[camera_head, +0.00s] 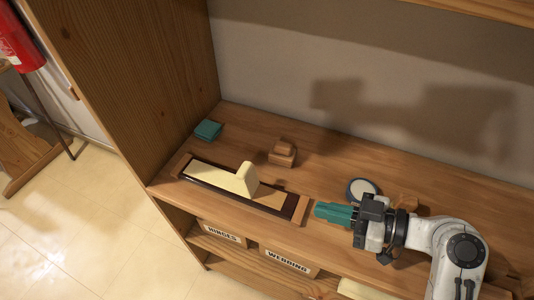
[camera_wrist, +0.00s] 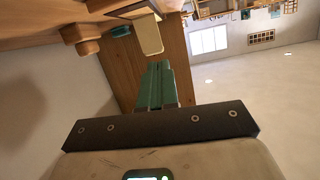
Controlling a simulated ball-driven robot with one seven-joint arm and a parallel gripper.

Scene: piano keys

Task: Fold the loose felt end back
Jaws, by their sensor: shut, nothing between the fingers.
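A dark-edged wooden board (camera_head: 289,208) lies on the shelf in the head view. A cream strip (camera_head: 215,177), which looks like the felt, lies flat along its left part. The strip's right end (camera_head: 248,177) stands up from the board. In the wrist view a cream piece (camera_wrist: 148,35), likely that raised end, shows beyond my fingers. My gripper (camera_head: 318,211) is just right of the board, apart from the felt. Its teal fingers are shut and empty. They also show in the wrist view (camera_wrist: 156,68), but the tips' height above the shelf is unclear.
A teal block (camera_head: 208,130) lies at the shelf's back left. A small wooden block (camera_head: 282,153) stands behind the board. A round white-topped object (camera_head: 362,188) is behind my gripper. A tall wooden side panel (camera_head: 140,80) bounds the left. Labelled bins (camera_head: 222,233) sit below.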

